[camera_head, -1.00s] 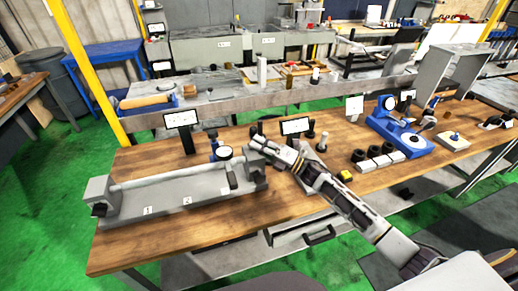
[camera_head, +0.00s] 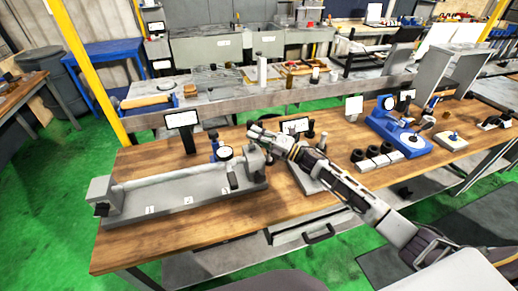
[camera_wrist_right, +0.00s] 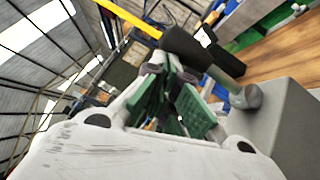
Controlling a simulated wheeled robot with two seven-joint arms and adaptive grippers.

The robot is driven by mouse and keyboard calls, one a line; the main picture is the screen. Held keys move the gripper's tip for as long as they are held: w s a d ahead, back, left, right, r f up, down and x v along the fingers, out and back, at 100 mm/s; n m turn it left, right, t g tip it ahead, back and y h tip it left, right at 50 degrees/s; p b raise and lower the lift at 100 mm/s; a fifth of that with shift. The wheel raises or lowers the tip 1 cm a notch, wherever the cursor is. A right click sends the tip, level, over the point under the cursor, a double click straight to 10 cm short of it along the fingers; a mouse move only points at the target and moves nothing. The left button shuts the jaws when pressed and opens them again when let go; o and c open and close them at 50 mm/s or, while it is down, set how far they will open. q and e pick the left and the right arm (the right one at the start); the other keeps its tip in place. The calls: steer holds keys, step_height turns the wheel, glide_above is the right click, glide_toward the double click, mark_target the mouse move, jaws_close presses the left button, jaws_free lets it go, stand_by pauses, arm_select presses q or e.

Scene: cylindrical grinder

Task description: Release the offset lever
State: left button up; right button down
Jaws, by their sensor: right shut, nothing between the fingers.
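The bench fixture (camera_head: 190,193) is a long grey bed with a horizontal bar, a dial gauge (camera_head: 225,152) and a grey end block (camera_head: 256,163) at its right. In the right wrist view a lever (camera_wrist_right: 222,78) with a thick black grip and a metal shank joins a grey block (camera_wrist_right: 285,130), right of the fingers. My right gripper (camera_head: 252,130) is above and just behind the end block, shut and empty. Its green-padded fingers also show in the right wrist view (camera_wrist_right: 175,100), close beside the lever's grip; contact cannot be told. My left gripper is not in view.
A small screen (camera_head: 182,119) stands behind the fixture, and another (camera_head: 295,126) stands behind my right forearm. Black round parts (camera_head: 373,152) and a blue device (camera_head: 400,135) are to the right. The wooden bench front (camera_head: 220,230) is clear.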

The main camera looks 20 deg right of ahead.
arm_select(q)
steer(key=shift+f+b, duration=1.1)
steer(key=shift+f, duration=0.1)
arm_select(e)
steer(key=shift+w+r, duration=0.2)
steer(key=shift+w, duration=0.75)
steer(key=shift+w+r, duration=0.2)
steer(key=shift+w, duration=0.7)
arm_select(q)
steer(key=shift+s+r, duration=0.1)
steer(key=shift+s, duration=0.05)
arm_select(e)
steer(key=shift+s+r, duration=0.1)
